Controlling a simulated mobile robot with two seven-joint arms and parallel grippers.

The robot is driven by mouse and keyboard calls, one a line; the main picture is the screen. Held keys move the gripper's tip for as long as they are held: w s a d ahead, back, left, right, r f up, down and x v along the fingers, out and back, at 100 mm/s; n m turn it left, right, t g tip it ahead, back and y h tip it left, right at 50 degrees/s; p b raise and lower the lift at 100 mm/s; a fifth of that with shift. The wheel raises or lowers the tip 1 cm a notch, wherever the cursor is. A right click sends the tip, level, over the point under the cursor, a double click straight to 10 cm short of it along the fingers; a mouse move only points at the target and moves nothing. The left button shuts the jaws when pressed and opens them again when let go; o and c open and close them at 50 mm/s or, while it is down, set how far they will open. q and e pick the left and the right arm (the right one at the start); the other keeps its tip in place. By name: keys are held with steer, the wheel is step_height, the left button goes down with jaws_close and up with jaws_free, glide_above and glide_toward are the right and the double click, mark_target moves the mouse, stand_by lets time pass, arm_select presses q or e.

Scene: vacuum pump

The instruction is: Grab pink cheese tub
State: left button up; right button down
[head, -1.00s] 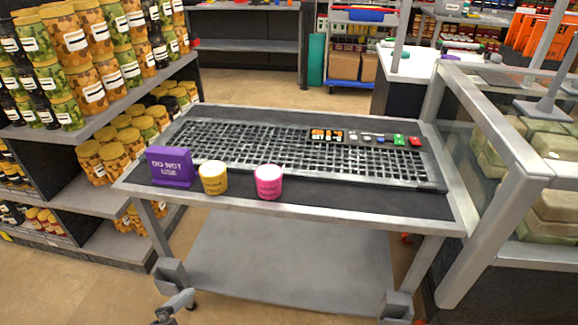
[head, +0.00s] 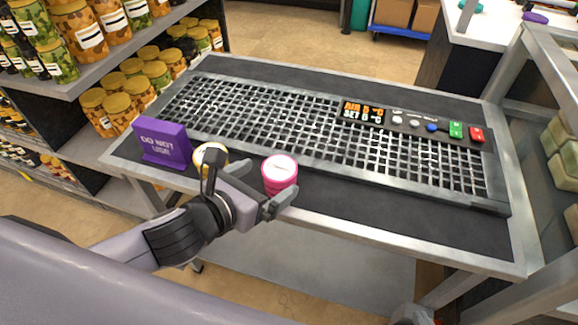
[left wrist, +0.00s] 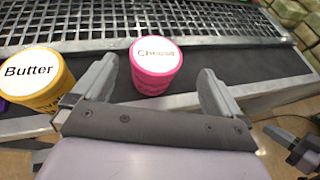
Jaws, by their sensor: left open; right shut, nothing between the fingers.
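The pink cheese tub (head: 280,176), with a white lid, stands upright near the front edge of the cart's dark top. It also shows in the left wrist view (left wrist: 156,68), ahead of and between the fingers. My left gripper (head: 243,186) is open and empty at the cart's front edge. In the left wrist view its fingers (left wrist: 160,85) are spread to either side of the tub's near side; I cannot tell whether they touch it.
A yellow butter tub (left wrist: 34,80) stands close beside the left finger, partly hidden in the head view. A purple "DO NOT USE" sign (head: 163,143) is further left. A metal grid (head: 262,118) and control panel (head: 410,122) lie behind. Dark top right of the pink tub is clear.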

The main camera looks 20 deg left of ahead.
mark_target(277, 170)
arm_select(q)
steer(key=shift+x, duration=0.95)
steer(key=shift+a+x, duration=0.15)
steer(key=shift+x, duration=1)
steer(key=shift+a+x, duration=0.15)
steer(key=shift+x, duration=0.95)
steer(key=shift+w, duration=0.1)
arm_select(e)
steer(key=shift+s+f, duration=0.2)
steer(key=shift+s, duration=0.05)
arm_select(q)
steer(key=c, duration=1.3)
steer(key=shift+o, duration=0.2)
steer(key=shift+r, duration=0.1)
arm_select(e)
steer(key=shift+w, duration=0.1)
